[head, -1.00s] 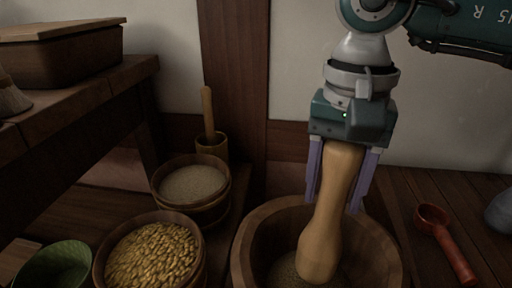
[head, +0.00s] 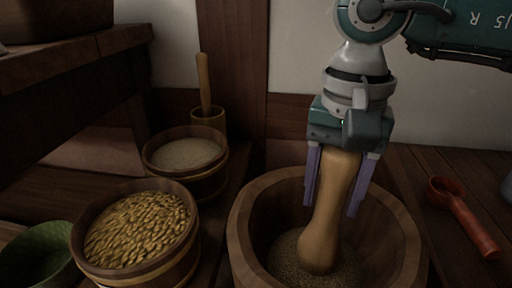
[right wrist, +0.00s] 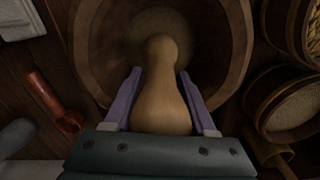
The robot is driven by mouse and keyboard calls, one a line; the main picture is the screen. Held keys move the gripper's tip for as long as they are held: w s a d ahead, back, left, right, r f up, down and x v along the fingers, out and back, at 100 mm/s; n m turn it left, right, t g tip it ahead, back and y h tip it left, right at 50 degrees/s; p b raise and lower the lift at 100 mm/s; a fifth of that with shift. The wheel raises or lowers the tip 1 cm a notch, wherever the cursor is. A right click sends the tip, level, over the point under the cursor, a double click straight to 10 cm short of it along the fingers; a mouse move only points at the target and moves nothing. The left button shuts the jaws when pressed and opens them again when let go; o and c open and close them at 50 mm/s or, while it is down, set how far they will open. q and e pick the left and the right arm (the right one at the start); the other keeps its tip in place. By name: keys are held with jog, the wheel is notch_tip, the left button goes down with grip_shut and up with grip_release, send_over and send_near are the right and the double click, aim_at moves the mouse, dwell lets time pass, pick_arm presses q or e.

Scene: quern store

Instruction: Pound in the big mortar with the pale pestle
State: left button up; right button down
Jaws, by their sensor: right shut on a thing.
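The big mortar (head: 404,222) is a wide wooden bowl at the bottom right of centre in the head view, with brown grainy stuff (head: 288,262) inside. My right gripper (head: 333,205) is shut on the pale pestle (head: 322,235), its lilac fingers on both sides. The pestle hangs slightly tilted, its rounded lower end inside the mortar at the grainy stuff; I cannot tell whether it touches. The right wrist view shows the pestle (right wrist: 164,92) between the fingers, over the mortar (right wrist: 238,50). My left gripper is not in view.
Left of the mortar stand a tub of golden grain (head: 185,262), a tub of pale meal (head: 218,181) and a green bowl (head: 42,250). A stick (head: 204,85) stands in a small cup (head: 209,121) behind. A red ladle (head: 464,218) lies to the right. The wall is close behind.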

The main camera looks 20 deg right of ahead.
notch_tip(320, 180, up, 8)
jog(key=p, duration=0.6)
jog(key=shift+f, duration=0.15)
jog(key=shift+r, duration=0.2)
notch_tip(320, 180, up, 9)
jog(key=p, duration=0.7)
